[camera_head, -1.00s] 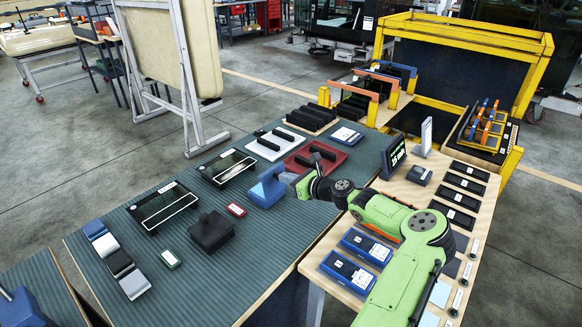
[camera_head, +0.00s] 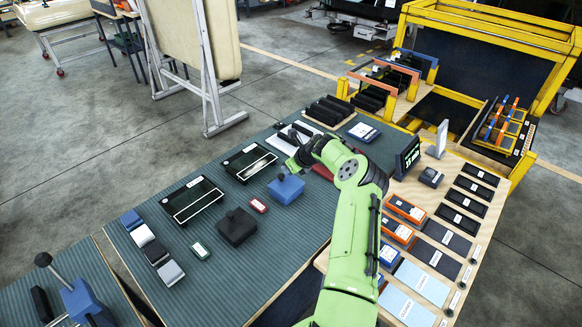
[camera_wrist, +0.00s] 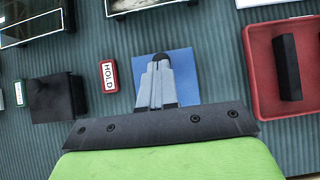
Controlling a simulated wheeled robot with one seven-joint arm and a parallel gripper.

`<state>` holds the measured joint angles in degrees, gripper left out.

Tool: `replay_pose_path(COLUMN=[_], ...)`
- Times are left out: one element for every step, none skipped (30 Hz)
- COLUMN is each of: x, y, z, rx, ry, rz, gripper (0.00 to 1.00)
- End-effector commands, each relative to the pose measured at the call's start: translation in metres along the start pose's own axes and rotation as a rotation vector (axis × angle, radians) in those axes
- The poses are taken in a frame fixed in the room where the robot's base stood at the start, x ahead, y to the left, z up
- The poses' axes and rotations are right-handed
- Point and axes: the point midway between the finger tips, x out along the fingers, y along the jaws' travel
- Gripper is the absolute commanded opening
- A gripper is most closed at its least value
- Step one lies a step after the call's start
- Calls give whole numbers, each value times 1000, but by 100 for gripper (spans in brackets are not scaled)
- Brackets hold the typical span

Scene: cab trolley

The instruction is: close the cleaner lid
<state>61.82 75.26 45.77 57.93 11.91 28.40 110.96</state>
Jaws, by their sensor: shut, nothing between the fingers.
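A blue square box or lid (camera_head: 286,188) with a dark knob on top stands on the green striped bench. It also shows in the wrist view (camera_wrist: 183,70), below my gripper. My gripper (camera_wrist: 160,66) is shut and empty, its fingertips over the blue square by the dark knob; I cannot tell whether they touch it. A black box with a knob (camera_head: 237,228) stands to the left, also in the wrist view (camera_wrist: 52,98). No cleaner lid is labelled, so I cannot tell which one it is.
A small red HOLD sign (camera_wrist: 109,76) lies left of the blue square. Dark framed panels (camera_head: 192,200) lie behind. Light blue cards (camera_head: 422,283) and orange boxes (camera_head: 407,208) are on the right-hand table.

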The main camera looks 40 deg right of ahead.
Motion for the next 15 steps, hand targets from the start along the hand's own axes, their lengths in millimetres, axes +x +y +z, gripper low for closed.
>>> replay_pose_path(x=[7, 10, 13, 16, 18, 21, 24, 26, 29, 31, 33, 36, 38, 39, 41], y=[0, 1, 1, 1, 0, 1, 1, 1, 0, 1, 1, 1, 1, 1, 1], z=[-1, 0, 1, 2, 2, 3, 4, 4, 5, 5, 6, 6, 6, 7, 7], rx=[0, 0, -1, -1, -1, -1, -1, -1, 0, 0, 0, 0, 0, 1, 0], ry=[-1, -2, -2, -2, -3, -2, -2, -2, -3, -3, -3, -3, -3, -3, -3], rz=[0, 1, 2, 1, 0, 1, 1, 1, 0, 1, 1, 2, 0, 0, 1], gripper=[0, 0, 0, 0, 0, 0, 0, 0, 0, 0, 0, 0, 0, 0, 0])
